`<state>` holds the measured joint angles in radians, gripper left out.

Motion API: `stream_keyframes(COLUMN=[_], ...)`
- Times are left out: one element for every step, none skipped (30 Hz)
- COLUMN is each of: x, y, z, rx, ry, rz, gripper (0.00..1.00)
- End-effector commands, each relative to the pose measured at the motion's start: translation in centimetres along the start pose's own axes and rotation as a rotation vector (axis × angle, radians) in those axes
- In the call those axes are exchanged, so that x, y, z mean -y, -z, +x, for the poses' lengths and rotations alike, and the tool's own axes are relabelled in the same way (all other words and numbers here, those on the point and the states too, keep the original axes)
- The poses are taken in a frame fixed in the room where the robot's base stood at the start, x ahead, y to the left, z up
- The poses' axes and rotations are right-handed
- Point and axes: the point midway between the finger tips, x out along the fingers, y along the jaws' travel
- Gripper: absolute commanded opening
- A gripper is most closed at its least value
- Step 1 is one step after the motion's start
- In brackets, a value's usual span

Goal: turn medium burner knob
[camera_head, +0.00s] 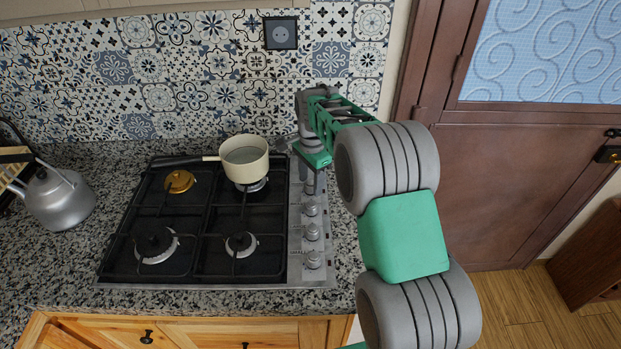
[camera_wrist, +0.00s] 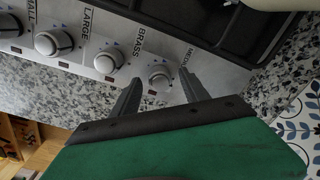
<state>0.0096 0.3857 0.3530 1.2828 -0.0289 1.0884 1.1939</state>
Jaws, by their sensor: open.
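The medium burner knob (camera_wrist: 160,78) is a round silver knob beside a partly visible "MEDI…" label at the end of the knob row. My gripper (camera_wrist: 159,80) is open, with one dark finger on each side of this knob in the wrist view; whether the fingers touch it cannot be told. In the head view, my gripper (camera_head: 311,184) points down over the far end of the stove's knob strip, and it hides the medium knob there.
The brass knob (camera_wrist: 108,62), large knob (camera_wrist: 47,42) and small knob (camera_wrist: 8,25) continue the row. A cream saucepan (camera_head: 245,160) stands on the far right burner of the black stove (camera_head: 200,215), close to my gripper. A kettle (camera_head: 55,196) stands left. The tiled wall (camera_head: 200,70) is behind.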

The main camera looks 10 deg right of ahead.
Motion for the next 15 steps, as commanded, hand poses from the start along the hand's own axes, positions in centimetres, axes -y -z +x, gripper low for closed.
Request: stream_keyframes(x=[0.00, 0.00, 0.00, -0.01, -0.01, -0.01, -0.01, -0.01, -0.01, -0.01, -0.01, -0.01, -0.01, -0.01, -0.01], y=[-0.01, -0.01, -0.01, -0.01, -0.01, -0.01, -0.01, -0.01, -0.01, -0.01, -0.01, -0.01, -0.01, -0.01, -0.01], z=[0.07, 0.09, 0.09, 0.09, 0.09, 0.08, 0.08, 0.07, 0.07, 0.07, 0.06, 0.06, 0.06, 0.05, 0.06], rx=[0.000, 0.000, 0.000, 0.000, 0.000, 0.000, 0.000, 0.000, 0.000, 0.000, 0.000, 0.000, 0.000, 0.000, 0.000], ry=[0.000, 0.000, 0.000, 0.000, 0.000, 0.000, 0.000, 0.000, 0.000, 0.000, 0.000, 0.000, 0.000, 0.000, 0.000], rz=[0.000, 0.000, 0.000, -0.001, -0.001, -0.001, -0.001, -0.001, -0.001, -0.001, -0.001, -0.001, -0.001, -0.001, -0.001], gripper=[0.53, 0.53, 0.53, 0.53, 0.53, 0.52, 0.50, 0.47, 0.44, 0.42, 0.39, 0.36, 0.33, 0.31, 0.28])
